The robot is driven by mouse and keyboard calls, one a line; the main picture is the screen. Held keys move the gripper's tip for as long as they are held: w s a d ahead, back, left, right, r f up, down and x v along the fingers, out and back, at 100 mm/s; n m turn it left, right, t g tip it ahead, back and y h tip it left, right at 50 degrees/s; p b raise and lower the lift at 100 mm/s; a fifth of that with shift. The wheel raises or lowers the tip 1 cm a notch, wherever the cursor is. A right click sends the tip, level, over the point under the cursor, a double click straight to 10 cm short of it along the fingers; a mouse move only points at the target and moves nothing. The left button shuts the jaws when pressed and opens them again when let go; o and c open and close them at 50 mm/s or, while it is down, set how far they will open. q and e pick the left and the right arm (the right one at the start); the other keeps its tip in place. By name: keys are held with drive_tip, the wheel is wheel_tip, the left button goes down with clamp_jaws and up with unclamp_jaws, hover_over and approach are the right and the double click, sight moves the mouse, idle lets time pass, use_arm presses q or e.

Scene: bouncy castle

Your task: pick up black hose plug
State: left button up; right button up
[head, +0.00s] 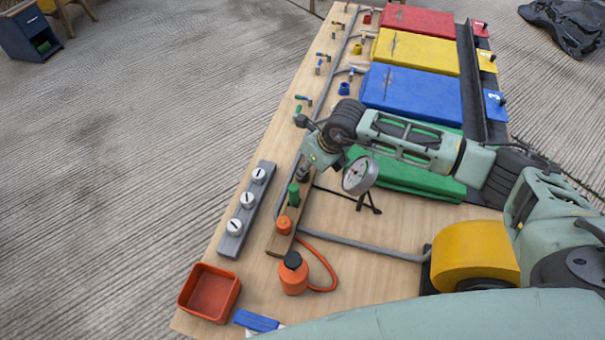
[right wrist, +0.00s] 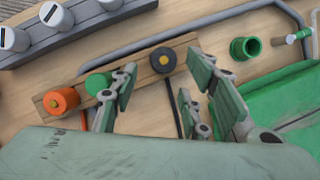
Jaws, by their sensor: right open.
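The black hose plug (right wrist: 163,60) shows in the right wrist view as a round black cap with a small yellow-orange centre. It sits on a wooden strip (right wrist: 185,47) beside a green plug (right wrist: 98,83) and an orange plug (right wrist: 62,100). My right gripper (right wrist: 163,80) is open, its fingers to either side of and just short of the black plug, which is not gripped. In the head view my right gripper (head: 306,172) is over the far end of the strip and hides most of the black plug there. My left gripper is not in view.
A grey block with several white knobs (head: 247,199) lies left of the strip. An orange bottle (head: 293,273) with a hose and a red tray (head: 209,292) stand nearer. A round gauge (head: 359,176) and green pad (head: 420,178) are right of the gripper.

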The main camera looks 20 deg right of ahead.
drive_tip(key=x, duration=0.5)
drive_tip(key=shift+w+a+f, duration=0.1)
drive_tip(key=shift+a, duration=0.05)
clamp_jaws()
